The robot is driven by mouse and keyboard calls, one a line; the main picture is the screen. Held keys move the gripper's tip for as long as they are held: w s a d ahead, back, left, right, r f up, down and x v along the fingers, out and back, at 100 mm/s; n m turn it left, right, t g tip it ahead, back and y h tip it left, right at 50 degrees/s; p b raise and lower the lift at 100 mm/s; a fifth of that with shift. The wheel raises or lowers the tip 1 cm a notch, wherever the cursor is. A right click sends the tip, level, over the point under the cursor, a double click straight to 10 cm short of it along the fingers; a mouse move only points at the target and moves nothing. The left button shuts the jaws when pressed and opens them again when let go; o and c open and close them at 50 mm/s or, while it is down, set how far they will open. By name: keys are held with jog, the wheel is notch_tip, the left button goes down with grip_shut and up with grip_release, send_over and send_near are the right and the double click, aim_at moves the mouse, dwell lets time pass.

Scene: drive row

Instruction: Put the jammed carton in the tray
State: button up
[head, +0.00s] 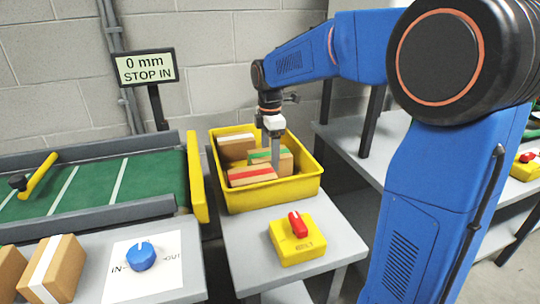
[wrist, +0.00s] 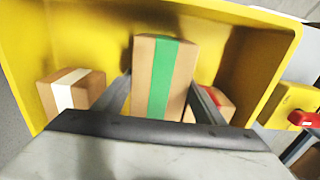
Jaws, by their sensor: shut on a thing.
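A brown carton with green tape (head: 286,161) is between the fingers of my gripper (head: 275,158), inside the yellow tray (head: 285,191). In the wrist view the green-taped carton (wrist: 162,75) stands between my two fingers, and the gripper is shut on it. A white-taped carton (head: 236,149) and a red-taped carton (head: 252,174) are also in the tray, one on either side in the wrist view. The carton's underside is hidden, so I cannot tell whether it touches the tray floor. No carton shows on the visible green belt (head: 90,186).
A yellow box with a red switch (head: 297,236) sits in front of the tray. A blue knob (head: 141,256) and other cartons (head: 58,265) are at lower left. A yellow bar (head: 197,178) stands at the belt's end. A sign (head: 146,67) reads "0 mm STOP IN".

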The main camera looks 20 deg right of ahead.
jog(key=o, duration=1.4)
jog(key=shift+f, duration=0.1)
notch_tip(320, 180, up, 12)
jog(key=shift+r, duration=0.15)
